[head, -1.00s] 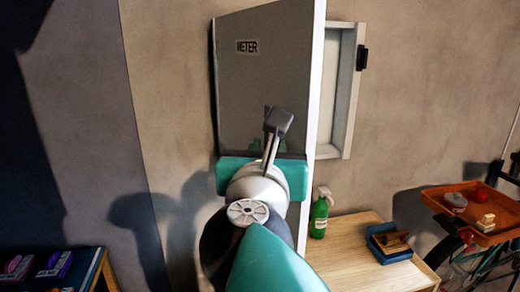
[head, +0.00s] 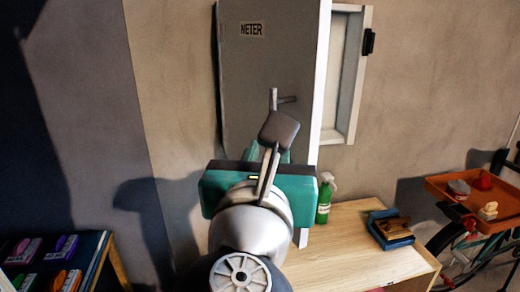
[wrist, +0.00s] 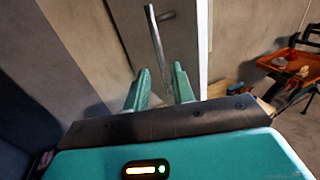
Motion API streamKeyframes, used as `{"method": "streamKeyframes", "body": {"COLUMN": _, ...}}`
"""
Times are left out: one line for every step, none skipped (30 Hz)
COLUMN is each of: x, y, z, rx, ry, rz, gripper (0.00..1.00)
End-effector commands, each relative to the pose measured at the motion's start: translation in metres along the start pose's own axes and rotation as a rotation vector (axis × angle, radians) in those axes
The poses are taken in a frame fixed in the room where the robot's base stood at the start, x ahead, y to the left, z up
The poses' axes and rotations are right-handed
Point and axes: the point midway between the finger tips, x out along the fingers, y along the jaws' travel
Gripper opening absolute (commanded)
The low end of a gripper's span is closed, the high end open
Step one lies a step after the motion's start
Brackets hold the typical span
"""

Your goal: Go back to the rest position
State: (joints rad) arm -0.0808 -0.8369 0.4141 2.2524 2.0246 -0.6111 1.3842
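My gripper (wrist: 160,88) shows its two teal fingers apart, with nothing between them, in the wrist view. In the head view its teal palm (head: 225,190) is at the middle, in front of the meter cabinet door, and the fingers are partly hidden. The grey door (head: 240,75), labelled METER, stands swung open. Its bar handle (wrist: 155,40) lies ahead of the fingertips, seemingly apart from them. The handle also shows in the head view (head: 273,99).
Right of my arm, a wooden bench (head: 350,245) carries a green spray bottle (head: 325,197) and a blue tray (head: 389,238). An orange tray (head: 450,195) with small items is farther right. A dark shelf (head: 95,250) with colourful packs is at lower left.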

Motion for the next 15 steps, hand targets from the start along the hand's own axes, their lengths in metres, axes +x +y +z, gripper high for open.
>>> {"method": "streamKeyframes", "body": {"x": 0.001, "y": 0.0, "z": 0.001, "rx": -0.018, "ry": -0.006, "rz": 0.004, "gripper": 0.25}}
{"method": "streamKeyframes", "body": {"x": 0.003, "y": 0.0, "z": 0.002, "rx": -0.04, "ry": -0.014, "rz": 0.01, "gripper": 0.25}}
{"method": "streamKeyframes", "body": {"x": 0.005, "y": 0.001, "z": 0.004, "rx": -0.083, "ry": -0.028, "rz": 0.022, "gripper": 0.25}}
{"method": "streamKeyframes", "body": {"x": 0.007, "y": 0.002, "z": 0.005, "rx": -0.127, "ry": -0.043, "rz": 0.035, "gripper": 0.25}}
{"method": "streamKeyframes", "body": {"x": 0.01, "y": 0.002, "z": 0.007, "rx": -0.182, "ry": -0.06, "rz": 0.049, "gripper": 0.25}}
{"method": "streamKeyframes", "body": {"x": 0.014, "y": 0.004, "z": 0.009, "rx": -0.27, "ry": -0.086, "rz": 0.073, "gripper": 0.25}}
{"method": "streamKeyframes", "body": {"x": 0.017, "y": 0.006, "z": 0.01, "rx": -0.346, "ry": -0.106, "rz": 0.094, "gripper": 0.25}}
{"method": "streamKeyframes", "body": {"x": 0.02, "y": 0.008, "z": 0.011, "rx": -0.425, "ry": -0.126, "rz": 0.114, "gripper": 0.25}}
{"method": "streamKeyframes", "body": {"x": 0.023, "y": 0.011, "z": 0.01, "rx": -0.535, "ry": -0.153, "rz": 0.144, "gripper": 0.25}}
{"method": "streamKeyframes", "body": {"x": 0.025, "y": 0.013, "z": 0.009, "rx": -0.616, "ry": -0.17, "rz": 0.166, "gripper": 0.25}}
{"method": "streamKeyframes", "body": {"x": 0.028, "y": 0.015, "z": 0.006, "rx": -0.695, "ry": -0.186, "rz": 0.187, "gripper": 0.25}}
{"method": "streamKeyframes", "body": {"x": 0.03, "y": 0.018, "z": 0.002, "rx": -0.799, "ry": -0.206, "rz": 0.218, "gripper": 0.25}}
{"method": "streamKeyframes", "body": {"x": 0.032, "y": 0.02, "z": -0.002, "rx": -0.878, "ry": -0.219, "rz": 0.24, "gripper": 0.25}}
{"method": "streamKeyframes", "body": {"x": 0.033, "y": 0.022, "z": -0.006, "rx": -0.955, "ry": -0.232, "rz": 0.263, "gripper": 0.25}}
{"method": "streamKeyframes", "body": {"x": 0.035, "y": 0.024, "z": -0.013, "rx": -1.063, "ry": -0.248, "rz": 0.297, "gripper": 0.25}}
